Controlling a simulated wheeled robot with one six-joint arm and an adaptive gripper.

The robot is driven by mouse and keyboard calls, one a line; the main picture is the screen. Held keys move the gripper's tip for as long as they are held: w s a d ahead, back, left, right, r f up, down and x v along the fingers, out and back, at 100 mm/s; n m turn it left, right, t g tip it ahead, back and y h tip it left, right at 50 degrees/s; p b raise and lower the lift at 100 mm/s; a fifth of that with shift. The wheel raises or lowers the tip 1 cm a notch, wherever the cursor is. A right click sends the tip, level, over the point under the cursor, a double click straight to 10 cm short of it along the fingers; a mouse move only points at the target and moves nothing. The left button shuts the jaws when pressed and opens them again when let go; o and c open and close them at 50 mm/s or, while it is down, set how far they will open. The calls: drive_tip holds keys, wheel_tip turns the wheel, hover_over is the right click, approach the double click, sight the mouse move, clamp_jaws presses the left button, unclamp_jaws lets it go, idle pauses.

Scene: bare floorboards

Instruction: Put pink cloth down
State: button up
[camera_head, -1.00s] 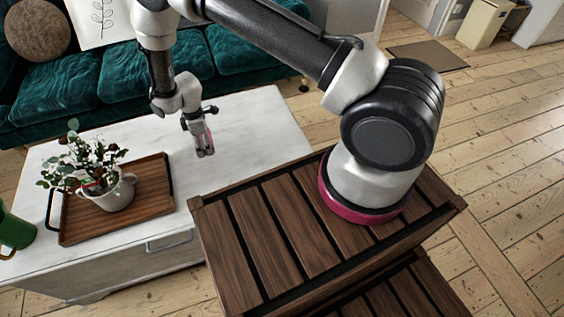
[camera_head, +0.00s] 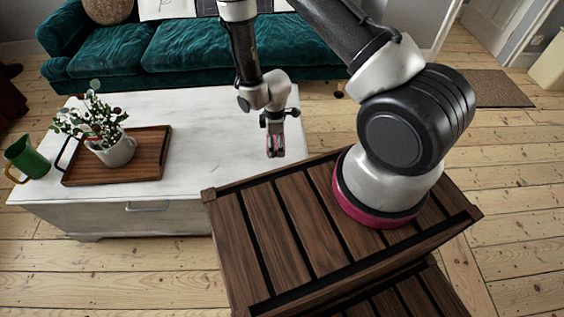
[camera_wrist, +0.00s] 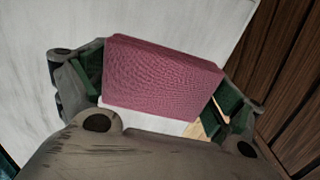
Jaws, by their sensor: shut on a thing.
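My gripper (camera_head: 275,150) hangs over the right end of the white table (camera_head: 205,130), fingers pointing down. It is shut on the pink cloth (camera_wrist: 160,75), which looks like a folded block between the two fingers in the wrist view. In the head view only a small bit of pink shows at the fingertips. Behind the cloth, the wrist view shows the white table top (camera_wrist: 45,28). I cannot tell how far the cloth is above it.
A wooden tray (camera_head: 150,165) with a potted plant (camera_head: 112,150) stands on the table's left part, a green mug (camera_head: 27,160) beside it. A teal sofa (camera_head: 190,50) is behind. The table top between tray and gripper is clear. My slatted wooden base is at the right.

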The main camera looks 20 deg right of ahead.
sight(275, 161)
drive_tip(key=f, duration=1)
drive_tip(key=shift+w, duration=0.25)
drive_tip(key=shift+f, duration=0.15)
drive_tip(key=o, duration=1)
drive_tip(key=shift+c, duration=0.2)
drive_tip(key=shift+o, duration=0.2)
drive_tip(key=shift+a, duration=0.1)
